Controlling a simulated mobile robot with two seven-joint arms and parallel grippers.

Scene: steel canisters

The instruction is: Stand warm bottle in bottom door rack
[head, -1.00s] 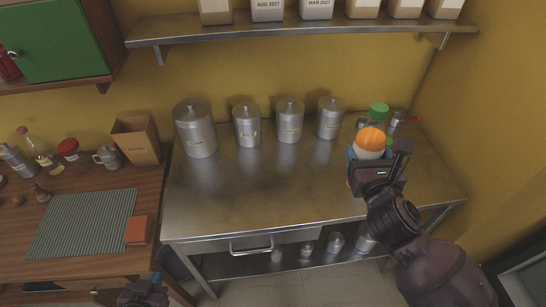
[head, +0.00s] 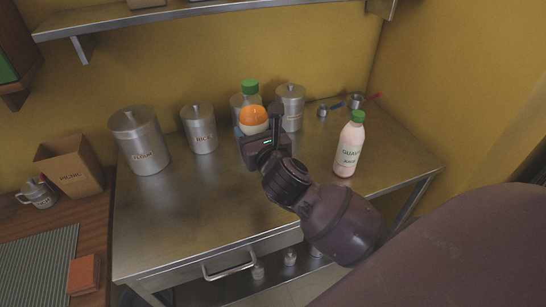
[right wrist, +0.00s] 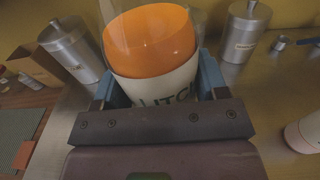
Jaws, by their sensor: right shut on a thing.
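My right gripper (head: 257,140) is shut on a clear bottle (head: 254,120) with a green cap, orange contents and a white label. It holds the bottle upright over the steel table, in front of the canisters. In the right wrist view the orange contents (right wrist: 155,40) show above the gripper, with the label partly hidden by it. A second bottle (head: 349,148), pink with a green cap and a GUAVA label, stands on the table to the right of my gripper. Which bottle is warm cannot be told. My left gripper and the door rack are not in view.
The steel table (head: 190,225) has canisters along the wall, including flour (head: 139,145) and rice (head: 199,130). Small metal measuring cups (head: 355,102) lie at its back right. A wooden counter (head: 103,235) with a paper bag (head: 70,165) is at left. My arm covers the lower right.

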